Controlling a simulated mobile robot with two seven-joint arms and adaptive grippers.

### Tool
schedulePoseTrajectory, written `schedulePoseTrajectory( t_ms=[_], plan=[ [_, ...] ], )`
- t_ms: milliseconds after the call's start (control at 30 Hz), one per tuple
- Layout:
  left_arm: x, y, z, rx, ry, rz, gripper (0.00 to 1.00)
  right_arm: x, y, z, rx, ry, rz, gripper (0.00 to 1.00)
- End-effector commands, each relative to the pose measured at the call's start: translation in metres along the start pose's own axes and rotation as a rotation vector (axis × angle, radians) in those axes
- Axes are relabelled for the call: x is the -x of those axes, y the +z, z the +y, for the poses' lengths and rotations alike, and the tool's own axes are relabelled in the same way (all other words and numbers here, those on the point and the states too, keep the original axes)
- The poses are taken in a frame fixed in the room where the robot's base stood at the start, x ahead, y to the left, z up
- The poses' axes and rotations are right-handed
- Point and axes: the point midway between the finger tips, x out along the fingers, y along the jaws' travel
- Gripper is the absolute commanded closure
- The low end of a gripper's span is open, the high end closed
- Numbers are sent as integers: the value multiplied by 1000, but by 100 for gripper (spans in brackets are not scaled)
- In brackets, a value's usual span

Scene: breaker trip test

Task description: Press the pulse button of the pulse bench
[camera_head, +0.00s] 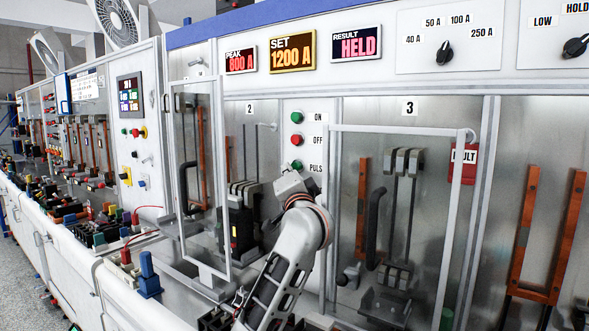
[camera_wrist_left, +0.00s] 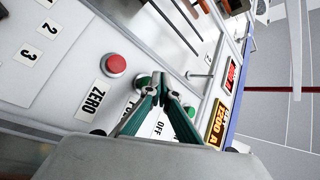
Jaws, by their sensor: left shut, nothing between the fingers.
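My left gripper (camera_head: 288,183) is just below the button in the head view. In the left wrist view, its green fingers (camera_wrist_left: 163,77) are shut with nothing between them. The pulse button (camera_wrist_left: 143,81) shows partly beside the fingertips there. I cannot tell whether they touch it. The fingers hide most of the OFF button. My right gripper is not in view.
The green ON button (camera_head: 297,117) is at the top of the strip. A red ZERO button (camera_wrist_left: 114,63) is close by in the wrist view. A framed clear door (camera_head: 223,180) stands open left of my arm. Displays read SET 1200 A (camera_head: 292,53) and RESULT HELD (camera_head: 357,44).

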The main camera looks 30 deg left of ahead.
Motion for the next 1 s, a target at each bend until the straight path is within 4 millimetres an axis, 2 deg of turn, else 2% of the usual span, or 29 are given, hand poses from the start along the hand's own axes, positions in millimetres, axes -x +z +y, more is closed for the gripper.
schedulePoseTrajectory(
  t_ms=[500, 1000],
  plan=[
    [0, 0, 0, 0, 0, 0, 100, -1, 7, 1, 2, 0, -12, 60],
    [0, 0, 0, 0, 0, 0, 100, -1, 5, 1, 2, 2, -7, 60]
  ],
)
